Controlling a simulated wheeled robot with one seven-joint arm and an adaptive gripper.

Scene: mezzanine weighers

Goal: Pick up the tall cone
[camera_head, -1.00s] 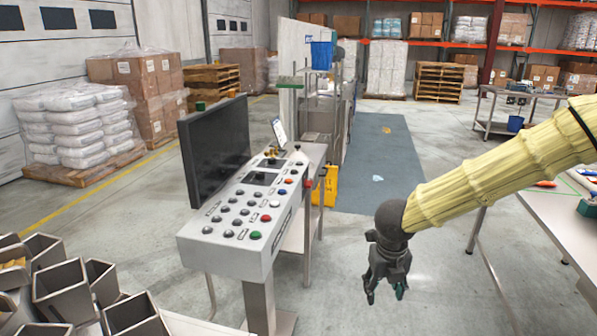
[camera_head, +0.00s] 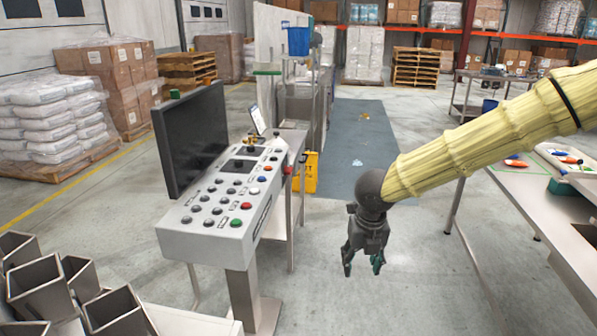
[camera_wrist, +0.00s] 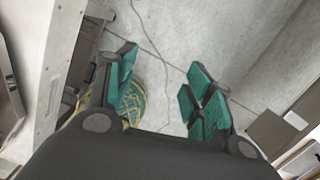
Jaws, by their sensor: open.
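I cannot make out a tall cone for certain in either view. Small orange and blue items (camera_head: 517,163) lie on the right-hand table (camera_head: 520,205), too small to tell their shape. My gripper (camera_head: 362,266) hangs open and empty over the floor, between the control console and that table, with its fingers pointing down.
A control console (camera_head: 228,200) with buttons and a black monitor (camera_head: 190,140) stands left of my gripper. Open metal bins (camera_head: 45,290) fill the lower left. A yellow floor sign (camera_head: 305,173) stands behind the console.

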